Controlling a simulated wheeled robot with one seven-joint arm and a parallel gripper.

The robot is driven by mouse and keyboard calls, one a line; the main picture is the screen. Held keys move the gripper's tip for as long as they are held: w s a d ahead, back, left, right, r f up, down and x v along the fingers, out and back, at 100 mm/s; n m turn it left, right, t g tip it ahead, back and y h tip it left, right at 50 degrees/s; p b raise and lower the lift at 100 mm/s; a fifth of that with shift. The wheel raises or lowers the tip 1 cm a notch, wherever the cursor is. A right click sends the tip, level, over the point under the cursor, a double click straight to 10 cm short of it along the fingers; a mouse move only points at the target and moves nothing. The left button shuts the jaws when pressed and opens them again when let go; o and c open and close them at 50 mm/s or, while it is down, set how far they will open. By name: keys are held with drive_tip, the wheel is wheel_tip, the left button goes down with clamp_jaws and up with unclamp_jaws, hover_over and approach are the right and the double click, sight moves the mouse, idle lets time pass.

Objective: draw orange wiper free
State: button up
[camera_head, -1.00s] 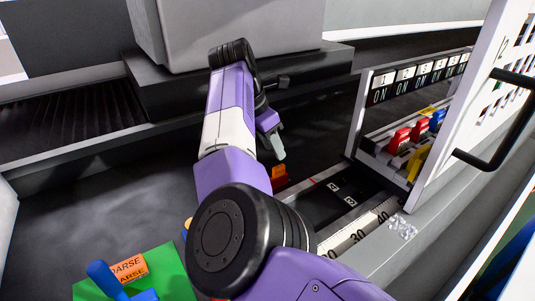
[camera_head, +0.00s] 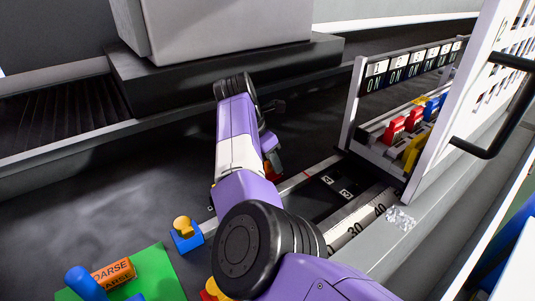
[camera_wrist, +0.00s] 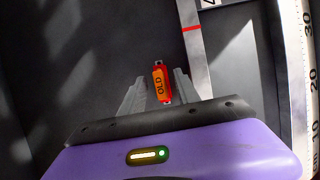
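The orange wiper (camera_wrist: 158,84), marked OLD and with red along its side, lies beside a metal rail in the wrist view. My gripper (camera_wrist: 159,76) is open, with one finger on each side of the wiper and gaps between. In the head view my gripper (camera_head: 274,152) is at the wiper (camera_head: 267,170), which is mostly hidden behind my arm. I cannot tell how the wiper is fixed underneath.
A ruler scale (camera_head: 352,228) runs right of the rail. A rack (camera_head: 350,110) with red, blue and yellow pieces stands at right. A green mat (camera_head: 155,278) holds an orange COARSE block (camera_head: 113,272). A blue block with a yellow knob (camera_head: 186,236) sits nearby.

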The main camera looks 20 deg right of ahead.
drive_tip(key=shift+f, duration=0.15)
clamp_jaws()
idle(0.4)
idle(1.3)
